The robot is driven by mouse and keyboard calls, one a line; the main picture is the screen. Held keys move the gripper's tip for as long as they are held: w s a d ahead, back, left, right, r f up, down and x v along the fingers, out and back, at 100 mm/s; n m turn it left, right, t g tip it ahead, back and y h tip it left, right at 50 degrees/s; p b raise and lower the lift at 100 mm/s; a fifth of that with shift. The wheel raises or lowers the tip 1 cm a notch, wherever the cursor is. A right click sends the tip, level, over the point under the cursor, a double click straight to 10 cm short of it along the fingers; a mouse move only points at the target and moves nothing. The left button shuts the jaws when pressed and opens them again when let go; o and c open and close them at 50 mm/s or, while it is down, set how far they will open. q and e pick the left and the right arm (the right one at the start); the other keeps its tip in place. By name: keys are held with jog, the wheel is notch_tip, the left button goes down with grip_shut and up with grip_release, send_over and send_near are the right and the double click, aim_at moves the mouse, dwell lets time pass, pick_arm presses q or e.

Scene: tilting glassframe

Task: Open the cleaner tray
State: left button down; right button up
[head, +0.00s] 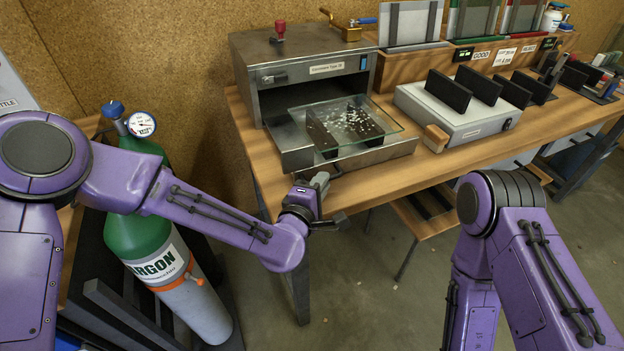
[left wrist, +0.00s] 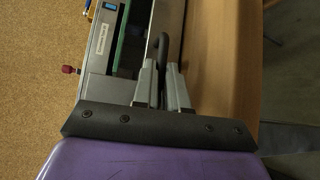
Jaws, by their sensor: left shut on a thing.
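The cleaner (head: 300,65) is a grey metal box on the wooden bench. Its tray (head: 385,149) sticks out of the front. A clear glass pane (head: 352,118) with white specks lies on dark supports (head: 322,136) over the tray. My left gripper (head: 324,181) is at the tray's front edge, near its left end. In the left wrist view its fingers (left wrist: 162,84) are shut on a dark curved handle (left wrist: 162,54). The fingers hide the handle's lower part. My right arm is at the lower right of the head view; its gripper is out of view.
A green and white argon cylinder (head: 140,218) stands left of the bench (head: 385,180), below my left forearm. A grey box with dark holders (head: 455,118) sits right of the cleaner. Open floor (head: 400,310) lies in front of the bench.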

pick_arm(q)
jog(key=shift+s+d+r, duration=0.1)
jog(key=shift+d, duration=0.05)
jog(key=c, duration=1.3)
grip_release()
jog(key=shift+o, duration=0.7)
jog(key=shift+d, duration=0.15)
jog(key=shift+a, duration=0.2)
jog(key=b+v, duration=0.2)
jog(key=v, duration=0.8)
jog(key=shift+s, duration=0.1)
